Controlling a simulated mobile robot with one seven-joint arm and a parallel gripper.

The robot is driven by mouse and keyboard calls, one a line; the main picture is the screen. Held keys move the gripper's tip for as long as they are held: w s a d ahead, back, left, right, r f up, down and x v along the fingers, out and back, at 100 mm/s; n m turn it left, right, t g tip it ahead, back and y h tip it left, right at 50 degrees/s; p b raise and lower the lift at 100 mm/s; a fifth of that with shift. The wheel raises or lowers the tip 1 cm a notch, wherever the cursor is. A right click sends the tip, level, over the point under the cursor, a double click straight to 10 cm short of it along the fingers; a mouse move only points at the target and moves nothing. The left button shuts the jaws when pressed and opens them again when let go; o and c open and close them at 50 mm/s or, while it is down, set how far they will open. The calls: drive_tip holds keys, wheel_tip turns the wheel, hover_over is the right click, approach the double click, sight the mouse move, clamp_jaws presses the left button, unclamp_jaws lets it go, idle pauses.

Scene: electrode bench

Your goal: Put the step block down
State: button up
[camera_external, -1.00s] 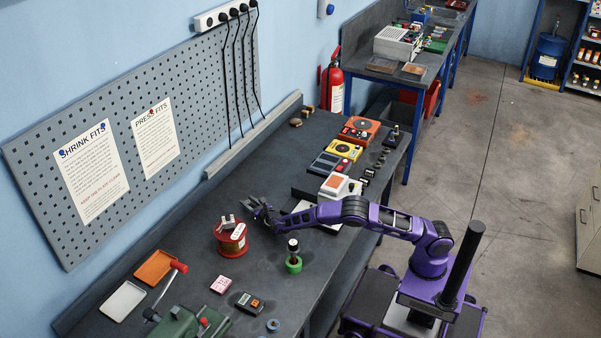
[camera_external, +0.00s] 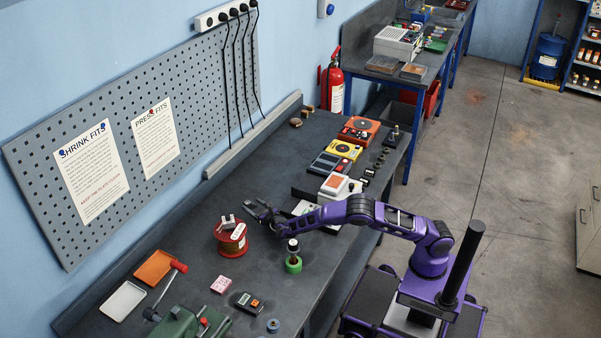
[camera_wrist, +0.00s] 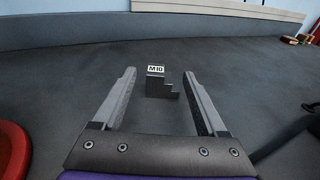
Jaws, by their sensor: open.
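The step block is a small dark grey stepped piece (camera_wrist: 157,87) with a white "M10" label on top. In the wrist view it stands upright on the dark bench top (camera_wrist: 80,60), its steps going down to the right. My gripper (camera_wrist: 159,73) is open, with one finger on each side of the block in the picture and a visible gap on both sides. In the external view my gripper (camera_external: 257,206) is low over the bench, just right of the red drum. The block cannot be clearly made out there.
The red drum (camera_external: 231,242) stands close to my gripper, and its edge shows at the wrist view's lower left (camera_wrist: 12,150). A green-based post (camera_external: 293,263) stands in front of my forearm. The bench behind the gripper, toward the pegboard (camera_external: 100,130), is clear.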

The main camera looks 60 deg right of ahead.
sight(251, 204)
drive_tip(key=shift+v, duration=1.9)
